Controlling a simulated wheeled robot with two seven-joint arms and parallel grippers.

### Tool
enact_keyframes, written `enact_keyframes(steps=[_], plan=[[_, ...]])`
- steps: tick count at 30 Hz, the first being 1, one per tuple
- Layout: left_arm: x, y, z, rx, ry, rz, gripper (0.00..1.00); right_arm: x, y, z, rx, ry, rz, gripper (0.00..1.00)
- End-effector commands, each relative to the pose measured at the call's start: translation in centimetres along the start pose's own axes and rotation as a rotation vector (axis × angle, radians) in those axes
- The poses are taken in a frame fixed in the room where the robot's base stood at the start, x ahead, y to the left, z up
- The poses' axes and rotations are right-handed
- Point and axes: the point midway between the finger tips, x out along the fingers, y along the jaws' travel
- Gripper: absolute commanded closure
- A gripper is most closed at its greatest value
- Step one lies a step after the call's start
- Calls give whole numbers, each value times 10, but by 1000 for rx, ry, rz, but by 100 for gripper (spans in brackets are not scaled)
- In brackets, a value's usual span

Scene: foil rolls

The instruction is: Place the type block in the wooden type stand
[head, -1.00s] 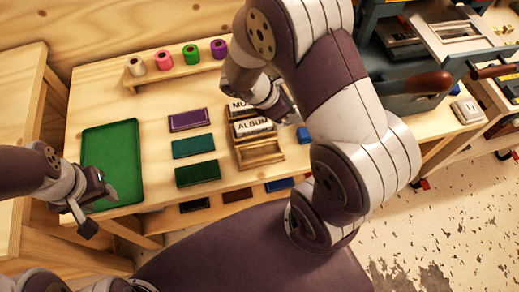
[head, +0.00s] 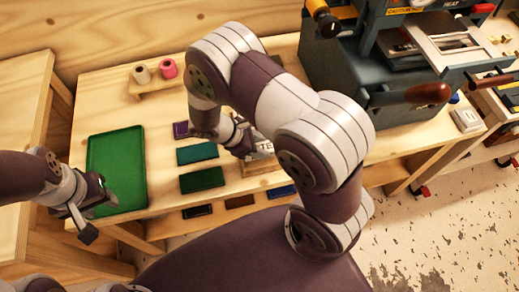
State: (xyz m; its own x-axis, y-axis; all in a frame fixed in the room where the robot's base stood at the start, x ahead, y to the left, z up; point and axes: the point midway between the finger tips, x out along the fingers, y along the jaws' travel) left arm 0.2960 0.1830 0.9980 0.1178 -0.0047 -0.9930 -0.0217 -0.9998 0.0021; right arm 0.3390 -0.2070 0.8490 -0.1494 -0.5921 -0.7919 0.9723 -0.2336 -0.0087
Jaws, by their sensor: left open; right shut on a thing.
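A white type block (head: 266,147) with black letters, of which "TE" shows, is at the wooden type stand (head: 254,169). My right gripper (head: 243,143) is shut on this block, at the stand's front part. My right arm hides most of the stand, the other blocks in it and the block's right part. I cannot tell whether the block rests in the stand or is just above it. My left gripper (head: 100,215) is open and empty beside the front edge of the green tray.
The green tray (head: 118,170) lies left on the table. Dark teal (head: 197,153) and green (head: 201,180) slabs lie left of the stand. A rack with foil rolls (head: 168,68) stands behind. A grey press (head: 345,75) stands at the right.

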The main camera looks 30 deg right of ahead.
Motion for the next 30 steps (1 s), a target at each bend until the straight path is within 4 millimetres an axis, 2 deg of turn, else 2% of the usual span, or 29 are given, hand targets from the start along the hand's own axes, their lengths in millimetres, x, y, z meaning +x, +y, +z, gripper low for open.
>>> enact_keyframes(steps=[3,5,21,22,24,30], plan=[[0,0,0,0,0,0,54,18,-1,-13,-2,-3,-3,100],[0,0,0,0,0,0,54,22,0,-16,-1,-2,-2,100],[7,0,1,0,0,0,54,31,0,-23,-1,-1,-1,100],[7,0,1,0,0,0,54,31,0,-23,-1,-1,-1,54],[6,0,1,0,0,0,54,30,0,-22,-1,-1,-1,32],[6,0,1,0,0,0,54,30,0,-22,-1,-1,-1,32]])
